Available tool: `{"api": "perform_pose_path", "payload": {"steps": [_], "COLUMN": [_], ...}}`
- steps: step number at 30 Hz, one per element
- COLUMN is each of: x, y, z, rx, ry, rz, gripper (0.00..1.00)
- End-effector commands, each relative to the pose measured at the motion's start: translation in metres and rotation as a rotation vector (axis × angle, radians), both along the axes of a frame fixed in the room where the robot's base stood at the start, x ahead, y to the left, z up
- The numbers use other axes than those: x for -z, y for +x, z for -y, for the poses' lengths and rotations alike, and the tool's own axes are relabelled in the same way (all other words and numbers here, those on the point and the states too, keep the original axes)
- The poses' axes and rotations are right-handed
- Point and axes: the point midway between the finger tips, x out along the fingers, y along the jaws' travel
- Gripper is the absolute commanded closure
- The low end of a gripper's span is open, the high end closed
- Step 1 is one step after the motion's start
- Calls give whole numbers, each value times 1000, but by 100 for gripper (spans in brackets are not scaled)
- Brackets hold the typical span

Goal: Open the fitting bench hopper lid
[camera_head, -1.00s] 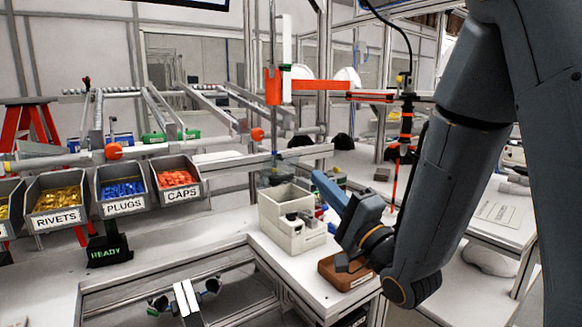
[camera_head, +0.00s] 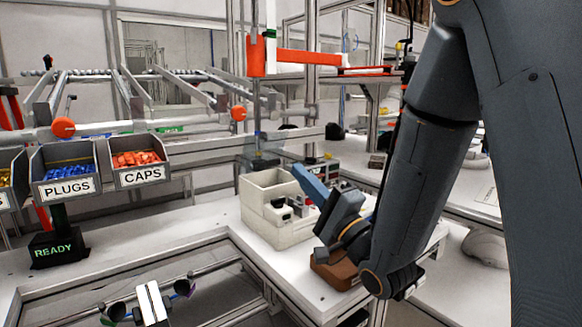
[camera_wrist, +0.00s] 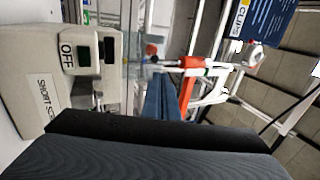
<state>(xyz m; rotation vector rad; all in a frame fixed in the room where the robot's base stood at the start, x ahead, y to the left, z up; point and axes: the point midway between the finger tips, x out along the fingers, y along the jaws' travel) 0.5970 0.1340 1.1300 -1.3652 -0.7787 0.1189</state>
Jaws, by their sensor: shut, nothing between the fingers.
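A cream box-like unit (camera_head: 262,222), which looks like the hopper, stands on the white bench corner in the head view. Its upper part looks like a recessed tray, and I cannot make out a separate lid. In the wrist view the cream unit (camera_wrist: 28,65) shows at the left, with an "OFF" panel and a partly cut "SHORT SC…" label. My gripper (camera_head: 304,180) is shut and empty, its blue-grey fingers pointing up and left, in front of or just right of the unit. I cannot tell whether they touch. A blue-grey finger (camera_wrist: 158,102) shows in the wrist view.
A brown block (camera_head: 336,271) sits on the bench below my gripper. Bins of plugs (camera_head: 66,180) and caps (camera_head: 140,165) hang at the left above a "READY" display (camera_head: 56,250). An orange bracket (camera_head: 256,55) and rails stand behind. The bench left of the unit is clear.

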Motion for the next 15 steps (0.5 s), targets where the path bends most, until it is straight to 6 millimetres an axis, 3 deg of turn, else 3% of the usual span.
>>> {"api": "perform_pose_path", "payload": {"steps": [15], "x": [-44], "y": [72], "z": [-49], "rx": [0], "ry": [1], "rz": [1], "gripper": [100]}}
